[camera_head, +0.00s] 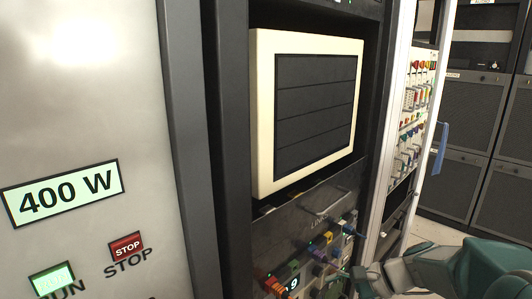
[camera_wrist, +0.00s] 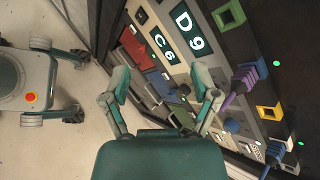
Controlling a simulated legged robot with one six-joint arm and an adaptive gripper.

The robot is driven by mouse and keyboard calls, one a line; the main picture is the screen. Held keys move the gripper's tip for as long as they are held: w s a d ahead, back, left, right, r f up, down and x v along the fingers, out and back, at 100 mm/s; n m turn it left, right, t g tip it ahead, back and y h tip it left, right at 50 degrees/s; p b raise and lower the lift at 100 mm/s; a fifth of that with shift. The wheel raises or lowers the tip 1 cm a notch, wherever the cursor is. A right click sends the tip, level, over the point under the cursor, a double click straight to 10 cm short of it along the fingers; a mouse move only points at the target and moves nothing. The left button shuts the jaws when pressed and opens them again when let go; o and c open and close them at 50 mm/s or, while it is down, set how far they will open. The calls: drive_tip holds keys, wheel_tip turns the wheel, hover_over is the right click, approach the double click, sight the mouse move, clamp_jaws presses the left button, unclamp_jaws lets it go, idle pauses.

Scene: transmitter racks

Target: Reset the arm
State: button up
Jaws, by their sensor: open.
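My gripper (camera_wrist: 166,92) is open in the wrist view, its two fingers spread with nothing between the tips. Beyond the fingers is a rack panel with display labels reading D9 (camera_wrist: 187,30) and C6 (camera_wrist: 165,46). In the head view my arm comes in at the lower right, with my gripper (camera_head: 362,280) beside the lower panel (camera_head: 315,250) of coloured sockets and plugs. Whether a finger touches the panel cannot be told.
A purple plug (camera_wrist: 240,84) stands out near the right finger. A cream-framed screen (camera_head: 310,100) sits above the panel. A grey cabinet with a 400 W label (camera_head: 64,193) fills the left. Dark cabinets (camera_head: 480,130) stand behind. Open floor (camera_head: 432,234) shows at the right.

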drive_tip(key=s+r+n+t+h, duration=0.1)
drive_tip(key=s+r+n+h, duration=0.1)
drive_tip(key=s+n+h, duration=0.3)
drive_tip(key=s+r+n+t+h, duration=0.1)
drive_tip(key=s+r+n+h, duration=0.2)
drive_tip(key=s+n+h, duration=0.2)
drive_tip(key=s+n, duration=0.3)
drive_tip(key=s, duration=0.4)
drive_tip(key=shift+s+d+r+n+t, duration=0.2)
drive_tip(key=shift+s+n+t, duration=0.1)
drive_tip(key=shift+n, duration=0.1)
